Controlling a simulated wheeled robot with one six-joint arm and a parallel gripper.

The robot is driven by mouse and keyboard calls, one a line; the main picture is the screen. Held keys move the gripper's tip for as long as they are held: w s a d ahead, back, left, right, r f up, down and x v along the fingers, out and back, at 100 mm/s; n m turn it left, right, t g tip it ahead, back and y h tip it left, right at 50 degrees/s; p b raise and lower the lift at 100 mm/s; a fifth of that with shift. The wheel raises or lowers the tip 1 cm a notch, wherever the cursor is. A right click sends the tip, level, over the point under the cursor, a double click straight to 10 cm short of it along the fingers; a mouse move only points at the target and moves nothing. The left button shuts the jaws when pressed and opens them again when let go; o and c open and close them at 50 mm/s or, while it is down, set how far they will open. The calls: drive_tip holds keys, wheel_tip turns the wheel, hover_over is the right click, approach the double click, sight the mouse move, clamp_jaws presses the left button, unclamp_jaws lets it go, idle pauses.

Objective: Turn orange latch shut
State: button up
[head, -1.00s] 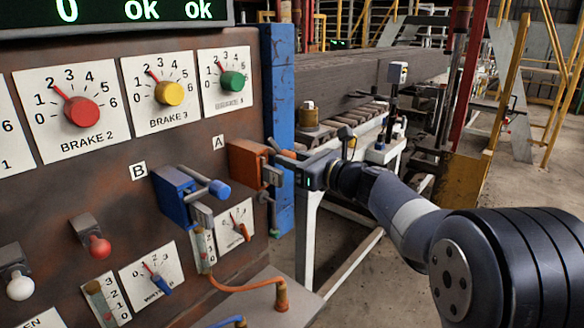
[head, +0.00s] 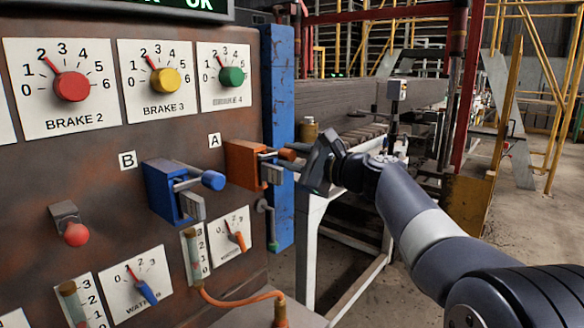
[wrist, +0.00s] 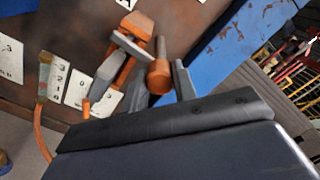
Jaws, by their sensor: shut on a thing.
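The orange latch (head: 243,164), marked A, is mounted near the right edge of the rusty panel. In the wrist view its orange block (wrist: 136,24) is at the top, with a grey arm reaching to a round orange handle (wrist: 159,76). My gripper (head: 293,162) is at that handle, coming from the right. In the wrist view the handle lies between the two grey fingers of my gripper (wrist: 160,90), and they are shut on it. The gripper body hides the lower part of the wrist view.
A blue latch (head: 172,190), marked B, sits left of the orange one. A blue post (head: 280,100) stands just right of the panel. Below are gauges and an orange hose (head: 240,300). A white stand (head: 308,240) is under my gripper.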

drive_tip(key=shift+n+b, duration=0.35)
drive_tip(key=shift+n, duration=0.25)
drive_tip(key=o, duration=1)
drive_tip(key=shift+d, duration=0.1)
drive_tip(key=v, duration=1)
drive_tip(key=shift+s+d+b, duration=0.25)
drive_tip(key=shift+s+b, duration=0.05)
drive_tip(key=shift+b, duration=0.05)
drive_tip(key=p+x, duration=0.1)
drive_tip(key=x, duration=1)
